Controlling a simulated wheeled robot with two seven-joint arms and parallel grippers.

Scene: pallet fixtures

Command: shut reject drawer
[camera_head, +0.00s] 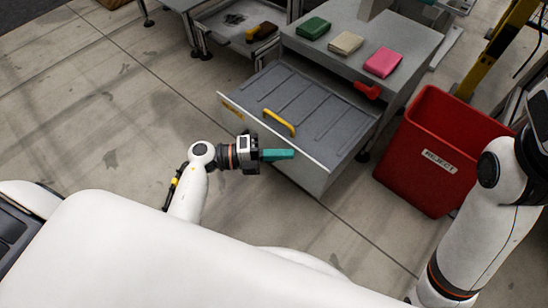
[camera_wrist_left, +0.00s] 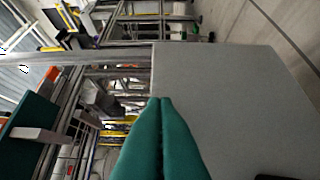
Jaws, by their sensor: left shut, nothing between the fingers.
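The drawer (camera_head: 318,118) of the grey cabinet (camera_head: 345,38) stands pulled out toward me, with its flat grey inside showing. My left gripper (camera_head: 292,154) has green fingers pressed together with nothing between them. It is just in front of the drawer's pale front edge, near the middle; I cannot tell whether it touches. In the left wrist view the shut green fingertips (camera_wrist_left: 160,101) point at a plain grey panel (camera_wrist_left: 225,95), which looks like the drawer's front. A curved yellow piece (camera_head: 279,122) shows over the drawer; I cannot tell whether it is fixed. My right gripper is out of view.
Green (camera_head: 313,27), beige (camera_head: 345,42) and pink (camera_head: 383,62) blocks lie on the cabinet top. A red handle-like piece (camera_head: 367,91) is at its front edge. A red bin (camera_head: 435,145) labelled REJECT stands right of the drawer. Clear floor (camera_head: 110,110) lies to the left.

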